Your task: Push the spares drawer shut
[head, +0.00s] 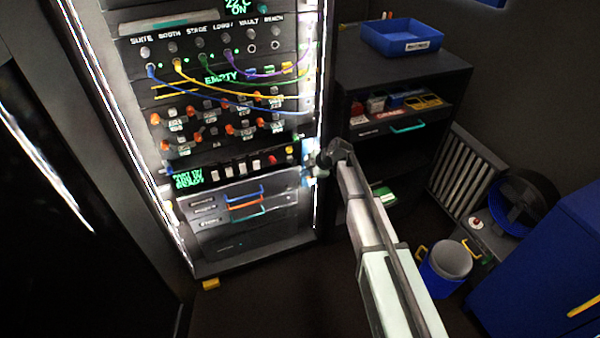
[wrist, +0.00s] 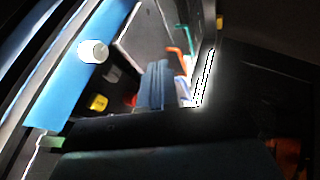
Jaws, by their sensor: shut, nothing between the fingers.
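An open drawer (head: 385,130) with a teal handle sticks out of the dark cabinet at the right in the head view. Small red, blue and yellow boxes show inside it. Its label is too small to read, so I cannot be sure it is the spares drawer. The rack's lower drawers (head: 232,205) have blue, orange and teal handles, with labels also unreadable. My gripper (head: 310,176) is at the rack's lower right edge, left of the cabinet and lower than the open drawer. It is shut and empty; its fingertips are small and partly hidden.
The rack's patch cables (head: 235,98) hang above my gripper. A blue bin (head: 402,38) stands on the cabinet. A blue bucket (head: 445,268), a grey slatted panel (head: 467,178) and a blue cabinet (head: 545,265) occupy the right. Bare floor (head: 270,295) lies before the rack.

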